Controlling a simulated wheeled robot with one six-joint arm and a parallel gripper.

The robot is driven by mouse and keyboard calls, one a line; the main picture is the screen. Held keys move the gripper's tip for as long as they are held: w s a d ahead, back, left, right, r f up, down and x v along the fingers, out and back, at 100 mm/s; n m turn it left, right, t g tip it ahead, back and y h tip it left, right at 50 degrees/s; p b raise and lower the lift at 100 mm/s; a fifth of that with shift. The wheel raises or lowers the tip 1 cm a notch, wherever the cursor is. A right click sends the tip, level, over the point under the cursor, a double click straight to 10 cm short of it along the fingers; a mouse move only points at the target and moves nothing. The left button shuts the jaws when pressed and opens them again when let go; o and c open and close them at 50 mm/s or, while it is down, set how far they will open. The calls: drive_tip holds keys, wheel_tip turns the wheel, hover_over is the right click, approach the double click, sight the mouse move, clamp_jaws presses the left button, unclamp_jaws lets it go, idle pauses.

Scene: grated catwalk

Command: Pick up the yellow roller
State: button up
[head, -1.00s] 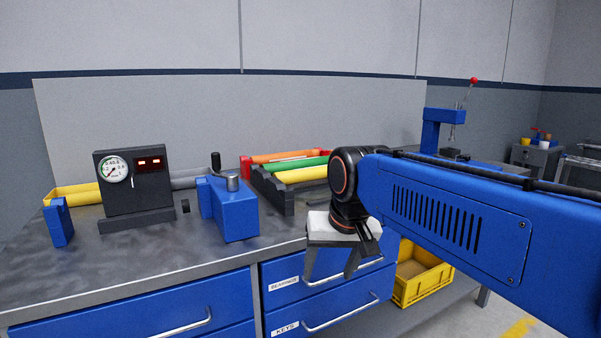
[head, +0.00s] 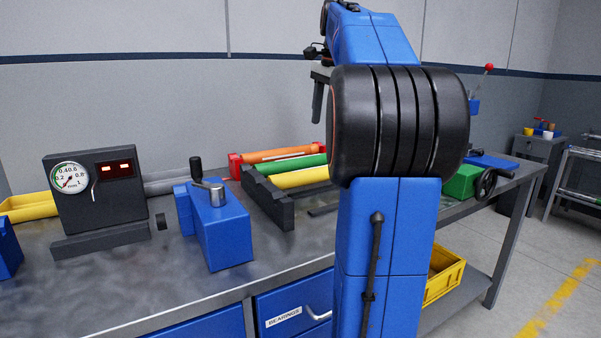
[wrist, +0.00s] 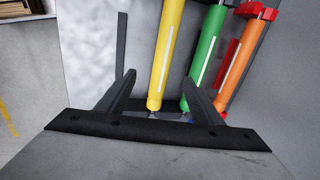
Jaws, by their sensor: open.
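The yellow roller (head: 300,177) lies in a dark notched rack (head: 268,200) on the bench, nearest of three rollers, with a green roller (head: 300,164) and an orange roller (head: 280,155) behind it. My arm hides its right end in the head view. In the wrist view the yellow roller (wrist: 167,50) runs from the top down to between my fingers, with a pale stripe along it. My gripper (wrist: 160,80) is open and empty. In the head view my gripper (head: 318,95) is high above the rack, partly hidden by my arm.
A gauge box (head: 95,195) and a blue vise-like block with a crank (head: 220,225) stand left of the rack. A green part with a handwheel (head: 462,182) is at right. The front bench top is clear.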

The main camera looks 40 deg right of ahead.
drive_tip(key=d, duration=0.1)
approach(319, 168)
drive_tip(key=f, duration=0.3)
drive_tip(key=w+f, duration=0.1)
drive_tip(key=f, duration=0.2)
drive_tip(key=w+f, duration=0.1)
drive_tip(key=f, duration=0.3)
drive_tip(key=shift+d, duration=0.35)
clamp_jaws()
